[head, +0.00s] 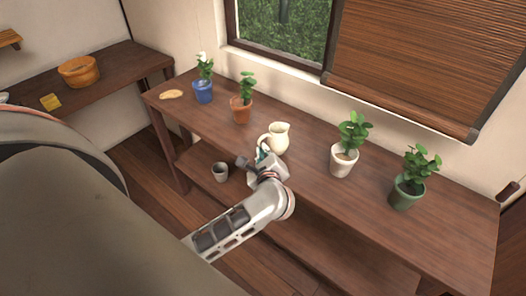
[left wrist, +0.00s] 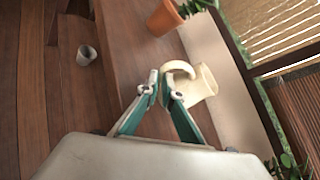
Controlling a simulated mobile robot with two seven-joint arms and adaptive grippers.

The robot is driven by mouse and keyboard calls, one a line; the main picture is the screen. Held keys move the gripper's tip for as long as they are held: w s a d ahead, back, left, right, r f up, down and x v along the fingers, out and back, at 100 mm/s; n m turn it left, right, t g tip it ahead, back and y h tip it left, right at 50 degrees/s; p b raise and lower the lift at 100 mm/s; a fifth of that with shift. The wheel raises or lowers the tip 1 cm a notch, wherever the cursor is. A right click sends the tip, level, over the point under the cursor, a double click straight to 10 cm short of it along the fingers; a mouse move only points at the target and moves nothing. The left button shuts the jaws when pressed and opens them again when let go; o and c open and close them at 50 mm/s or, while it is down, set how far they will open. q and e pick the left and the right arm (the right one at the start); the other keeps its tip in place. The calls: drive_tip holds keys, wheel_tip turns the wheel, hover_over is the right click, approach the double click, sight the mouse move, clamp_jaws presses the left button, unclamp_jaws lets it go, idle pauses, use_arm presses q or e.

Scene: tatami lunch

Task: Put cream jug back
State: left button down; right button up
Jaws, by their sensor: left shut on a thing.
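The cream jug (head: 279,137) stands at the front of the wooden table (head: 310,168), between an orange pot and a white pot. Its handle points to the left, toward my gripper. My left gripper (head: 262,153) is at the jug's handle side. In the left wrist view, the cream jug (left wrist: 202,84) is just past the fingertips, and my left gripper (left wrist: 164,88) is shut on its handle. The jug's base is partly hidden by the gripper in the head view. My right gripper is not in view.
On the table stand plants in a blue pot (head: 203,92), an orange pot (head: 240,110), a white pot (head: 343,161) and a green pot (head: 405,193). A grey cup (head: 220,172) is on the lower shelf. A basket (head: 78,71) sits on the side table.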

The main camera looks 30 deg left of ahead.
use_arm(q)
drive_tip(key=c, duration=2.2)
unclamp_jaws()
drive_tip(key=shift+c, duration=0.2)
drive_tip(key=shift+r, duration=0.1)
